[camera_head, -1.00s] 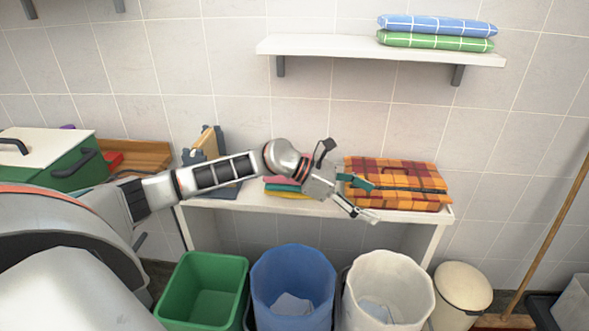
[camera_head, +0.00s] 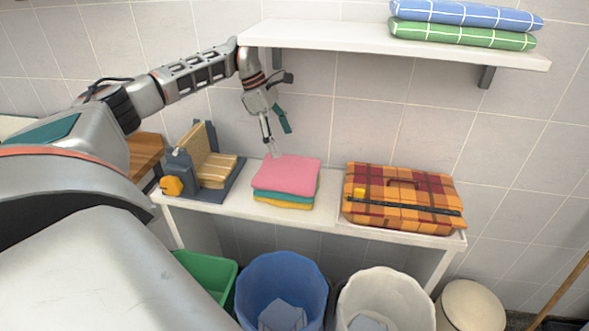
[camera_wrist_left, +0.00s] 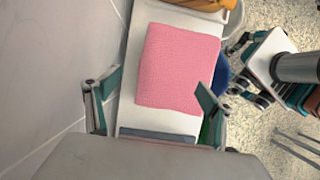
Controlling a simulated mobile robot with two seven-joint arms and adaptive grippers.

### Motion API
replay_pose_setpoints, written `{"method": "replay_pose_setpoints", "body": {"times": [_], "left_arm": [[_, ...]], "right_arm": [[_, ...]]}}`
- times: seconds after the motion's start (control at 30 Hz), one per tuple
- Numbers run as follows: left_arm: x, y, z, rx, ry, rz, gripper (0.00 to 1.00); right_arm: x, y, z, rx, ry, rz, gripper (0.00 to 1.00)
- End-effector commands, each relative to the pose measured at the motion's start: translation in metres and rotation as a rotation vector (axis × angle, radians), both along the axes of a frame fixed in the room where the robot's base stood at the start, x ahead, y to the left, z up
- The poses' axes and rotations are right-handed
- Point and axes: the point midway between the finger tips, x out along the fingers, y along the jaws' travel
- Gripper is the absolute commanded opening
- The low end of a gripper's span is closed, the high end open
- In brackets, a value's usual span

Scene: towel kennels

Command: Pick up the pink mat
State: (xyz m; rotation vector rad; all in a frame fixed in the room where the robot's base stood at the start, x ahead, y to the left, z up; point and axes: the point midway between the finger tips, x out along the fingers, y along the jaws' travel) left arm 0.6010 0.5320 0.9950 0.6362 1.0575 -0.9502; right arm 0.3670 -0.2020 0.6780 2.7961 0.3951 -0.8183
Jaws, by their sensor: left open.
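The pink mat (camera_head: 286,173) lies flat on top of a small stack, with a green one and a yellow one (camera_head: 284,203) under it, on the white table. It also shows in the left wrist view (camera_wrist_left: 178,68), where it fills the space ahead of the fingers. My left gripper (camera_head: 278,139) points down above the back left edge of the mat, apart from it. Its fingers (camera_wrist_left: 152,97) are spread wide and hold nothing. My right gripper is not in view.
An orange plaid case (camera_head: 403,195) stands right of the stack, and a grey and wooden rack (camera_head: 205,165) stands left. A shelf (camera_head: 330,40) with folded blue and green pieces hangs above. Bins, one blue (camera_head: 283,275), stand below the table's front edge.

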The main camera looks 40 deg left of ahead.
Motion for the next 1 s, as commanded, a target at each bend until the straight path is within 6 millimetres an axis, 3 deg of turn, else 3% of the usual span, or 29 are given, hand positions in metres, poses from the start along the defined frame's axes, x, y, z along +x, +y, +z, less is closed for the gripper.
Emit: {"method": "replay_pose_setpoints", "body": {"times": [0.2, 0.5, 0.83, 0.87, 1.0], "left_arm": [[0.002, -0.009, -0.022, -0.003, 0.003, -0.002, 0.82], [0.006, -0.021, -0.06, -0.002, 0.002, -0.002, 0.82], [0.008, -0.023, -0.066, -0.002, 0.0, 0.0, 0.82], [0.008, -0.023, -0.066, -0.002, 0.0, -0.001, 0.77], [0.008, -0.023, -0.066, -0.002, 0.0, -0.001, 0.4]], "right_arm": [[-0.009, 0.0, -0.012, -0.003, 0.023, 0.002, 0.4], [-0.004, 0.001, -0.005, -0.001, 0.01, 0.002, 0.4], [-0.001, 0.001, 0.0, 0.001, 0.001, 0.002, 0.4], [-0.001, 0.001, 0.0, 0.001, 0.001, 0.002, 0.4], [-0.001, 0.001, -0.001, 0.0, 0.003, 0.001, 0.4]]}}
